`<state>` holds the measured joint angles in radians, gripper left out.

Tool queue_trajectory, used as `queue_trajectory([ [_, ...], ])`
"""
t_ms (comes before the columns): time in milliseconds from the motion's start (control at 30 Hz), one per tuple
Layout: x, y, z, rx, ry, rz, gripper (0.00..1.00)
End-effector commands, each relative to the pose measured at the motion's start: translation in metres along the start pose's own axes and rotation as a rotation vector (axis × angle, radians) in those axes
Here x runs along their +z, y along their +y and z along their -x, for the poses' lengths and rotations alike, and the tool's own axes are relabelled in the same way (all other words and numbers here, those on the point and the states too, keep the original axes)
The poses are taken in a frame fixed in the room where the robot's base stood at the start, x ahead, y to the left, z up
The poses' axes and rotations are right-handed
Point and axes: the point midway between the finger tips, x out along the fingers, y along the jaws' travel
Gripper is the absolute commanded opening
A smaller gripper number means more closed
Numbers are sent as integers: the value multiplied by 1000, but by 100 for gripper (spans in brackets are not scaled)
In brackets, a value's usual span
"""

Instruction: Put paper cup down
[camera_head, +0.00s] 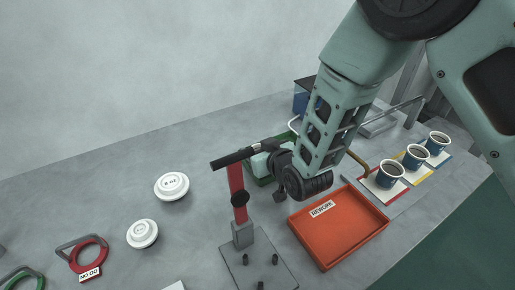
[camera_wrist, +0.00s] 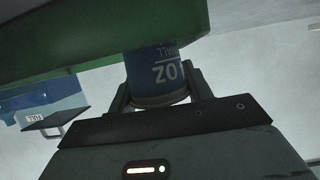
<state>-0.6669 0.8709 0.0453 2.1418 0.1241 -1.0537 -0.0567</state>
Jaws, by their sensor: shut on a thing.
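The paper cup (camera_wrist: 158,78) is dark blue with white lettering. In the wrist view it sits between the two fingers of my gripper (camera_wrist: 160,95), which is shut on it. A green surface (camera_wrist: 60,40) overlaps the cup's far end there, so that end is hidden. I cannot tell whether the cup touches it. In the head view my wrist is above and behind the orange tray, beside a green tray (camera_head: 258,181) that is mostly covered by my arm. The held cup cannot be made out in the head view.
The orange REWORK tray (camera_head: 338,232) is empty. A red post with a black lever (camera_head: 238,190) stands left of my wrist. Three filled blue cups (camera_head: 390,174) stand on coloured mats at right.

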Motion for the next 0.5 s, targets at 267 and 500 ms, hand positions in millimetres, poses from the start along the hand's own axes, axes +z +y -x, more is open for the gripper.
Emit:
queue_trajectory([
  [267,2,0,-1,0,0,0,61],
  [500,2,0,-1,0,0,0,72],
])
